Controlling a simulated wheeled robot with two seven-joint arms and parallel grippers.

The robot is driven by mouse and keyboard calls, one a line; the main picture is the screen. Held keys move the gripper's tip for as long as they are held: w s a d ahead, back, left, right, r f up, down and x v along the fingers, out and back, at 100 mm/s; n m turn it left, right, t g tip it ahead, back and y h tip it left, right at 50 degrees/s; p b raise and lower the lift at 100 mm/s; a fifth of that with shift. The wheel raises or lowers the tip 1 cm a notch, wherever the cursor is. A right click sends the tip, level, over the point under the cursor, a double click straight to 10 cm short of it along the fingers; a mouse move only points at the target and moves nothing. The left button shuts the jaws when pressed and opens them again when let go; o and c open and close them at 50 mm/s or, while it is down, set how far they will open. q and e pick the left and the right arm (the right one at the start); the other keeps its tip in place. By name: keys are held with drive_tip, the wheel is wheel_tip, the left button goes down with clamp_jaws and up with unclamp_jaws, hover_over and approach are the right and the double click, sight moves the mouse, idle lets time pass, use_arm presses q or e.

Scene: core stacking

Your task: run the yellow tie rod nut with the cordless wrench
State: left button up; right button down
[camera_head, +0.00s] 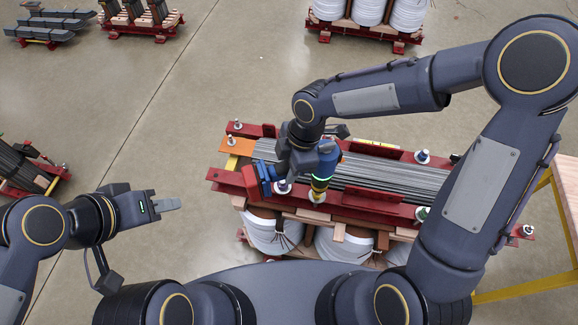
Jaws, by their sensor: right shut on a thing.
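My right gripper (303,160) is shut on the cordless wrench (322,172), a blue tool with a glowing green ring, a yellow band and a red block (254,184) at its left end. The wrench points down at the near red beam of the core. Its nose is over a yellowish nut (317,197) on that beam and hides most of it; I cannot tell whether the socket is fully seated. My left gripper (168,205) is empty, left of the core and away from it.
The core's grey laminations (390,178) lie between red beams (370,208), with white coils (335,246) below. Other nuts include a blue one (423,156) and a green one (421,214). A yellow frame (540,285) stands at right.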

drive_tip(key=shift+r, duration=0.35)
drive_tip(key=shift+r+p, duration=2.1)
drive_tip(key=shift+r, duration=0.45)
